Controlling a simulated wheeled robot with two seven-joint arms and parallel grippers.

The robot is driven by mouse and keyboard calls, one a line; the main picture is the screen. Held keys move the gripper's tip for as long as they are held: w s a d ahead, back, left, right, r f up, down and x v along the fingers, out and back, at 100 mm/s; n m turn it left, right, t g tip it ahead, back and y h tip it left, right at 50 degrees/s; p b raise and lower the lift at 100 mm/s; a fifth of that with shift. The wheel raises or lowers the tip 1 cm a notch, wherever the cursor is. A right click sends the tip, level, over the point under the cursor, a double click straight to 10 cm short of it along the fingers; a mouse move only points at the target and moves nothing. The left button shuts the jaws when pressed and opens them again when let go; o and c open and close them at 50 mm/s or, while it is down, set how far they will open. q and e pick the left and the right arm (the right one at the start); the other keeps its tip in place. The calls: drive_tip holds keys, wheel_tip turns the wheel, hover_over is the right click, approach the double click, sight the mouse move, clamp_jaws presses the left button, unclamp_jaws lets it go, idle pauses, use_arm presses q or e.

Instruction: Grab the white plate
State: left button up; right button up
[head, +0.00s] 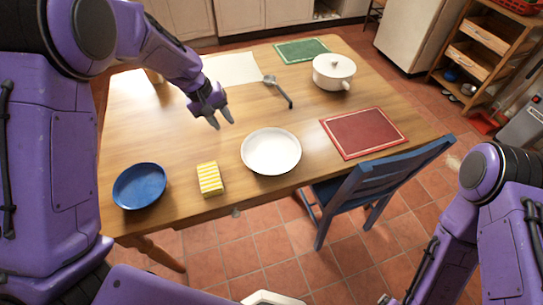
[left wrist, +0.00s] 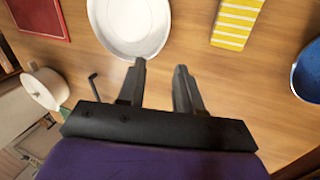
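The white plate (head: 271,152) lies on the wooden table near its front edge. My left gripper (head: 223,122) is above the table, to the left of and a little behind the plate, and holds nothing. In the left wrist view the plate (left wrist: 130,25) is at the top, partly cut off by the frame. The two fingers of the left gripper (left wrist: 160,75) are apart there, with bare wood between them. The left fingertip overlaps the plate's rim in that view; I cannot tell whether it touches. My right arm is at the right of the head view, its gripper not visible.
A yellow striped box (head: 210,179) and a blue bowl (head: 139,186) are left of the plate. A red placemat (head: 363,132) is to its right, a white pot (head: 333,72) and ladle (head: 280,91) behind. A blue chair (head: 376,187) stands at the front edge.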

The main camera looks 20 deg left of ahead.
use_arm(q)
drive_tip(key=b+x, duration=0.1)
drive_tip(key=x, duration=0.4)
drive_tip(key=b+x, duration=0.1)
drive_tip(key=x, duration=0.4)
drive_tip(key=a+b+x, duration=0.1)
drive_tip(key=b+x, duration=0.1)
drive_tip(key=x, duration=0.4)
drive_tip(key=shift+s+a+f, duration=0.1)
drive_tip(key=shift+s+f, duration=0.2)
drive_tip(key=shift+s, duration=0.1)
drive_tip(key=shift+w+f, duration=0.15)
drive_tip(key=shift+f, duration=0.3)
clamp_jaws()
